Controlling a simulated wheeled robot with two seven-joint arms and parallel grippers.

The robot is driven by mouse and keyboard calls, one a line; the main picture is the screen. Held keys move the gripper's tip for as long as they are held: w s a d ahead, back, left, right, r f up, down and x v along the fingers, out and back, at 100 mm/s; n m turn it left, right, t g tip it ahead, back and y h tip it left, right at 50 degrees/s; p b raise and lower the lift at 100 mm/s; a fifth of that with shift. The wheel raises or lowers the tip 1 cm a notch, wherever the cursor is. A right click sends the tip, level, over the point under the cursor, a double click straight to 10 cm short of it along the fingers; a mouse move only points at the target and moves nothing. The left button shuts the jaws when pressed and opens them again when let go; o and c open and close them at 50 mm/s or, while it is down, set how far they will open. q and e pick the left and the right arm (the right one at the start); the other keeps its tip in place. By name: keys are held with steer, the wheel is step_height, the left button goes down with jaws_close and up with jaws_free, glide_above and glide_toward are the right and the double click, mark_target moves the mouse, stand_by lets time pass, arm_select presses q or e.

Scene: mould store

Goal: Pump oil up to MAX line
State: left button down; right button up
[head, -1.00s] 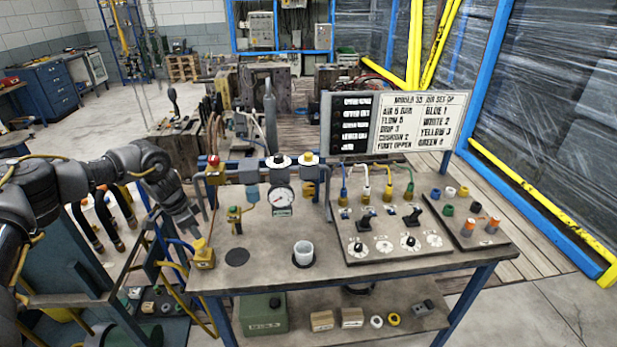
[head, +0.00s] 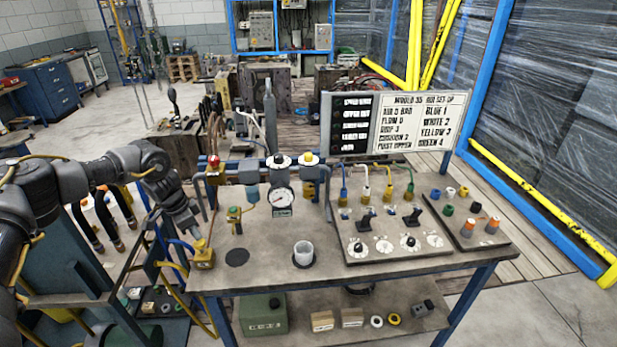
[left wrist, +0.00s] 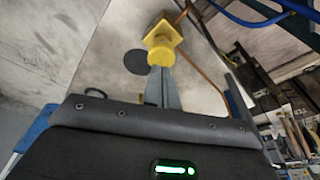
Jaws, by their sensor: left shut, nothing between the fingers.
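A yellow hand pump (head: 203,260) stands at the left edge of the workbench, with a blue hose near it. In the left wrist view its round yellow head (left wrist: 160,55) sits straight ahead of my fingertips. My left gripper (head: 196,233) is shut and empty, its tips at the pump head; I cannot tell whether they touch. The shut fingers (left wrist: 160,82) also show in the left wrist view. Two bowls hang from the air line, a blue one (head: 252,192) and an amber one (head: 308,189). No MAX line is legible. My right gripper is out of view.
A pressure gauge (head: 282,198) hangs mid-bench. A clear cup (head: 303,252) stands on a dark disc, and another dark disc (head: 237,257) lies bare. A control panel (head: 385,245) fills the right.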

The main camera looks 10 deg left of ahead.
mark_target(198, 242)
arm_select(q)
steer(key=shift+f+b, duration=0.3)
steer(key=shift+f, duration=0.4)
stand_by(0.4)
steer(key=shift+f, duration=0.75)
steer(key=shift+s+f+b, duration=0.1)
steer(key=shift+f+b, duration=0.2)
steer(key=shift+b, duration=0.1)
steer(key=shift+f, duration=0.15)
steer(key=p+v, duration=0.3)
steer(key=p, duration=0.1)
steer(key=shift+w+d+r, duration=0.2)
steer(key=shift+w+r, duration=0.1)
steer(key=shift+r, duration=0.1)
